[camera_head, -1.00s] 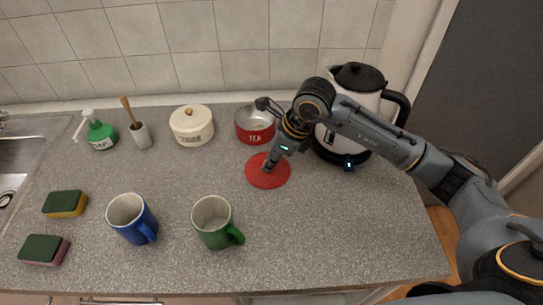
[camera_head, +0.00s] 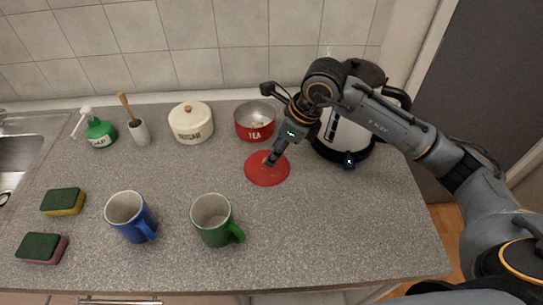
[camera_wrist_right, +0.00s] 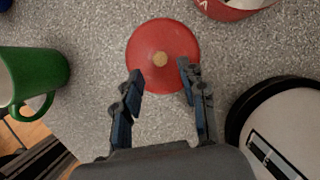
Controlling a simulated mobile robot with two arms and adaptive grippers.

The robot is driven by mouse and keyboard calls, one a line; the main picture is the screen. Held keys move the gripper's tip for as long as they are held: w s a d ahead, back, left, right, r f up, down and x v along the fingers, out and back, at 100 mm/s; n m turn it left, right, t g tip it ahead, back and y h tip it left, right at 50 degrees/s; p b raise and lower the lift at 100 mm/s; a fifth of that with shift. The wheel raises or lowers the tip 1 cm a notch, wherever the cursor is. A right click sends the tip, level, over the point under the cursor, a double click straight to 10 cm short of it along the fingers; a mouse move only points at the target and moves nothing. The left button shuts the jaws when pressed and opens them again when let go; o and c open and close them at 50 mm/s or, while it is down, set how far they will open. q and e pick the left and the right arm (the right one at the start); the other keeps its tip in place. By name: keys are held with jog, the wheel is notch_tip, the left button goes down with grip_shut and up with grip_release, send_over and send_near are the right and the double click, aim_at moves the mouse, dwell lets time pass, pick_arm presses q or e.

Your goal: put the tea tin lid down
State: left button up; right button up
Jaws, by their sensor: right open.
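The red tea tin lid (camera_head: 262,173) lies flat on the grey counter, in front of the open red tea tin (camera_head: 255,121). In the right wrist view the lid (camera_wrist_right: 149,38) shows a round wooden knob (camera_wrist_right: 160,59) at its middle. My right gripper (camera_head: 270,163) hangs just above the lid in the head view. In the right wrist view its fingers (camera_wrist_right: 160,77) are spread apart with nothing between them, near the lid's edge and clear of the knob. The tin stands upright with its inside visible. My left gripper is not in view.
A white kettle (camera_head: 340,137) stands right of the tin, partly behind my right arm. A sugar tin (camera_head: 191,125) stands to the left. Green (camera_head: 211,220) and blue (camera_head: 126,215) mugs stand in front. Counter right of the green mug is clear.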

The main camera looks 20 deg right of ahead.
jog(key=v, duration=0.8)
jog(key=shift+r+b, duration=0.25)
jog(key=shift+b, duration=0.2)
jog(key=shift+d, duration=0.1)
